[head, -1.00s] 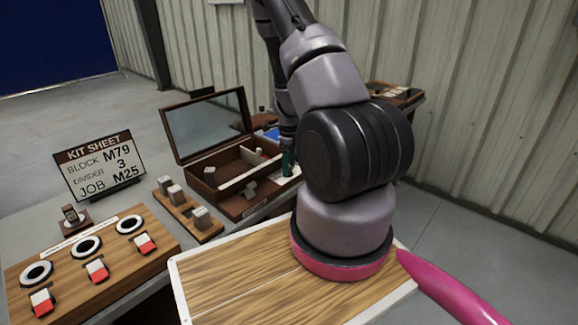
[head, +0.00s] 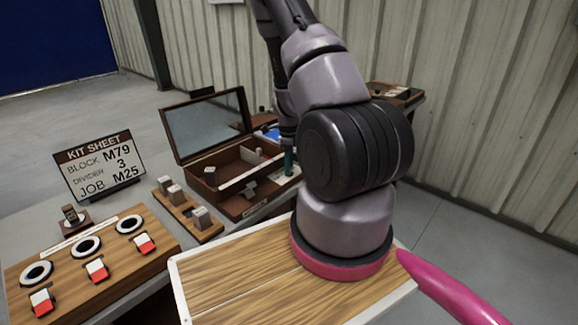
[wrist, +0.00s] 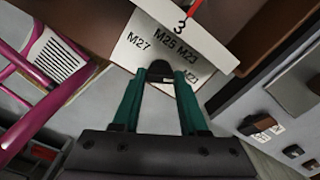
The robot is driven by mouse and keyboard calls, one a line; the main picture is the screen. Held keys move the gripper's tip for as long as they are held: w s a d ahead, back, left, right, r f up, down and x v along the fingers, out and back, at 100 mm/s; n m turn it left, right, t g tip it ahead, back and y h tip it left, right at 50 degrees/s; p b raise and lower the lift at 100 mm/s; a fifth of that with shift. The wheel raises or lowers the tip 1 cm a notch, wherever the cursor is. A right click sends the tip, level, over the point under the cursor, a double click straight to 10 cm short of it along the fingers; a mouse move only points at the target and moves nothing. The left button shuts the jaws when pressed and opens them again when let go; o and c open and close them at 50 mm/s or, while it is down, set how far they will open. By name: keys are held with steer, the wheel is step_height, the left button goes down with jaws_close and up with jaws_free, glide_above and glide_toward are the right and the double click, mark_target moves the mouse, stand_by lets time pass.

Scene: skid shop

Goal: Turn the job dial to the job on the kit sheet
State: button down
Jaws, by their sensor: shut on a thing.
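The kit sheet (head: 99,165) stands at the left in the head view and reads block M79, divider 3, job M25. In the wrist view, the pale job dial plate (wrist: 135,50) carries M27, M25, M23 and a partly hidden label. Its dark knob (wrist: 160,70) sits between the green fingertips of my gripper (wrist: 161,84), which are shut on it. Which label the knob points to cannot be told. In the head view my gripper (head: 288,163) shows only as a green bit beside the open box, and the dial is hidden.
The open wooden box (head: 241,205) has its lid raised. A block rack (head: 189,215) stands to its left. A panel with rings and red-white switches (head: 95,262) is at the front left. A white strip marked 3 (wrist: 206,38) lies close to the knob, with a red pointer above.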

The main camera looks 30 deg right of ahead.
steer(key=n, duration=1.2)
steer(key=shift+n, duration=2.1)
steer(key=shift+c, duration=2.2)
jaws_free()
steer(key=shift+r, duration=0.1)
